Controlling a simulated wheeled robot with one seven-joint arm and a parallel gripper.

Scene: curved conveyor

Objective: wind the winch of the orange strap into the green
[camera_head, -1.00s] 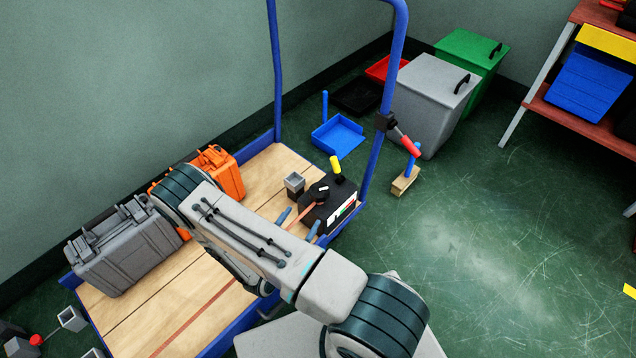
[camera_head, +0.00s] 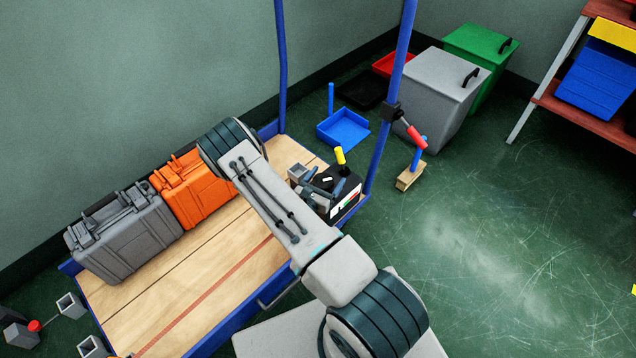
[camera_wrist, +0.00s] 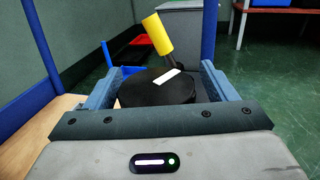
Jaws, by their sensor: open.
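The winch (camera_head: 345,207) is a black box at the right end of the wooden cart bed, with a white, green and red gauge strip on its front. The gauge reading is too small to tell. A black round knob (camera_wrist: 150,92) with a white mark sits on it, and a yellow-ended lever (camera_head: 340,156) stands up behind; the lever also shows in the wrist view (camera_wrist: 157,36). The orange strap (camera_head: 235,275) runs along the bed. My gripper (camera_wrist: 162,76) is open, its blue-grey fingers on both sides of the knob. I cannot tell whether they touch it.
An orange case (camera_head: 190,190) and a grey case (camera_head: 122,238) stand on the cart's left part. A blue upright post (camera_head: 392,95) with a red-ended handle (camera_head: 416,136) rises beside the winch.

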